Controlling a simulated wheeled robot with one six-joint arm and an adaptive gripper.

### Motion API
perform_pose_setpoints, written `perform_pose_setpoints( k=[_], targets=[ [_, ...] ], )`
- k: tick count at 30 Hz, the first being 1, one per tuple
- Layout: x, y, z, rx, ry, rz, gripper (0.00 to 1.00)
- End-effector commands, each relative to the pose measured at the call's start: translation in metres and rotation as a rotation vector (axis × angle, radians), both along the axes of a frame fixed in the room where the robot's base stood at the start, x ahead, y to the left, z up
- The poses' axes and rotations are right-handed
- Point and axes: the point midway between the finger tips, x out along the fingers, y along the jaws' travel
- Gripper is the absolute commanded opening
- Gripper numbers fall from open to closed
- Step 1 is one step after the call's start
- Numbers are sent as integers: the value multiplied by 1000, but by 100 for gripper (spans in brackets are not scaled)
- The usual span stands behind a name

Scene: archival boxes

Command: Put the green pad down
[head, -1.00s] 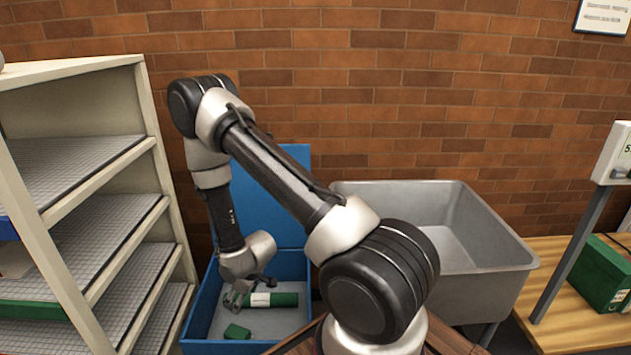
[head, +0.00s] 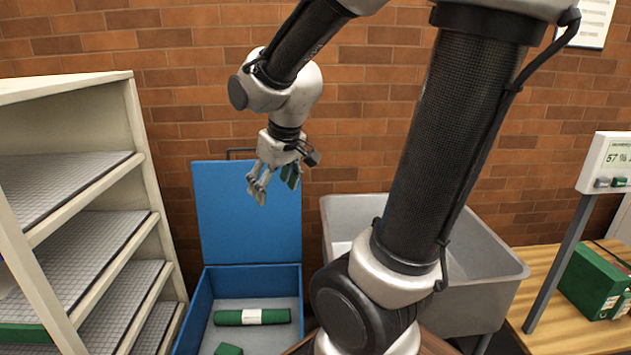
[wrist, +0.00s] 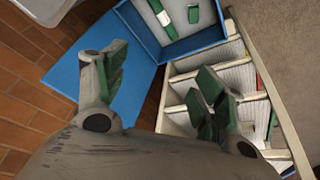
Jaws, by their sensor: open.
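A small green pad (head: 228,349) lies on the grey floor of the blue box (head: 189,318), partly cut off by the bottom edge of the head view. It also shows in the wrist view (wrist: 193,14). A green roll with a white band (head: 228,317) lies behind it in the same box, apart from it. My gripper (head: 275,190) is raised well above the box, in front of its upright blue lid (head: 240,225). Its fingers (wrist: 162,62) are spread, with green inner faces, and nothing is between them.
A cream shelf unit (head: 140,165) with grey grid shelves stands at the left. A grey metal basin (head: 490,245) is right of the box. A wooden table (head: 535,255) at the far right holds a green archival box (head: 590,283) and a display post. A brick wall closes the back.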

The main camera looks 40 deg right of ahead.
Motion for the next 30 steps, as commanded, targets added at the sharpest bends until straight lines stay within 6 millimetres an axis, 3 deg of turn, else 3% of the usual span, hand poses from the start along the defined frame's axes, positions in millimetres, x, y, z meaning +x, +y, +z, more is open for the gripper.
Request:
perform_pose_setpoints(
  k=[1,6,12,17,30],
  targets=[
    [-19,-3,15,7,-12,-19,70],
    [-81,-9,41,30,-8,-70,70],
    [-124,-11,51,46,-2,-101,70],
    [-133,-11,52,49,2,-108,70],
    [-132,-11,52,48,2,-107,70]
  ],
)
